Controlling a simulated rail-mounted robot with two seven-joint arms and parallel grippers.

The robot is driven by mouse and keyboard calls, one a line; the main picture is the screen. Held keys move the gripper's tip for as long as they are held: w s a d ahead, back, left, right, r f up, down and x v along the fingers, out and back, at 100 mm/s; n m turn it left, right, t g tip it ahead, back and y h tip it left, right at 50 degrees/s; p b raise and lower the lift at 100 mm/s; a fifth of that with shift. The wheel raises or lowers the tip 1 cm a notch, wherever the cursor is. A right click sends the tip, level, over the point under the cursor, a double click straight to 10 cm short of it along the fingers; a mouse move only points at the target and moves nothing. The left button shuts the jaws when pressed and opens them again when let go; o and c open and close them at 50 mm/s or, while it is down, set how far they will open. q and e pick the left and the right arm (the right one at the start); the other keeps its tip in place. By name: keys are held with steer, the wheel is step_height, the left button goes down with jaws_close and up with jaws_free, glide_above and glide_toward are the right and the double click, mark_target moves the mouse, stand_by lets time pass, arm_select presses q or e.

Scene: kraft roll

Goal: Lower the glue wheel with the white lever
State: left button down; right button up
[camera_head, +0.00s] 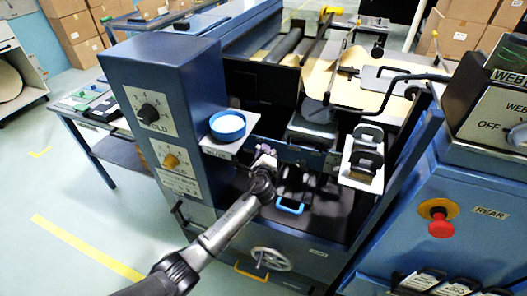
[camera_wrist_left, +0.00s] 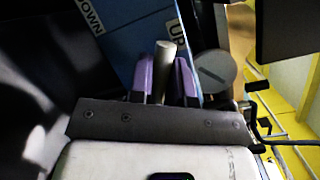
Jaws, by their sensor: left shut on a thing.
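My left gripper (camera_head: 265,152) reaches into the front of the blue machine in the head view, below the blue round cup. In the left wrist view, the purple fingers of my left gripper (camera_wrist_left: 164,80) stand on both sides of the pale lever (camera_wrist_left: 166,58) and are shut on it. Behind the lever is a blue plate (camera_wrist_left: 115,25) marked DOWN and UP. In the head view the gripper covers most of the lever. I cannot pick out the glue wheel for sure. My right gripper is not in view.
A blue cup (camera_head: 228,125) sits on a small shelf just above my left gripper. The control box (camera_head: 165,115) with two knobs stands to the left. A handwheel (camera_head: 271,259) is below. A red button (camera_head: 440,226) is on the right cabinet.

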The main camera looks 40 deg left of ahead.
arm_select(q)
steer(key=shift+a+f+n+h+p, duration=0.15)
steer(key=shift+n+h+p, duration=0.25)
steer(key=shift+n+p, duration=0.5)
step_height(320, 180, down, 3)
steer(key=n+h+p, duration=0.1)
steer(key=n+p, duration=0.1)
steer(key=n, duration=0.1)
steer(key=n+h+p, duration=0.1)
steer(key=n+p, duration=0.1)
steer(key=n+g+h+p, duration=0.1)
steer(key=n+p, duration=0.1)
steer(key=n, duration=0.1)
steer(key=shift+n+h, duration=0.3)
steer(key=shift+h, duration=0.1)
steer(key=shift+f, duration=0.15)
steer(key=c, duration=1.1)
jaws_free()
steer(key=shift+d, duration=0.2)
steer(key=shift+s+p, duration=0.1)
steer(key=shift+p, duration=0.2)
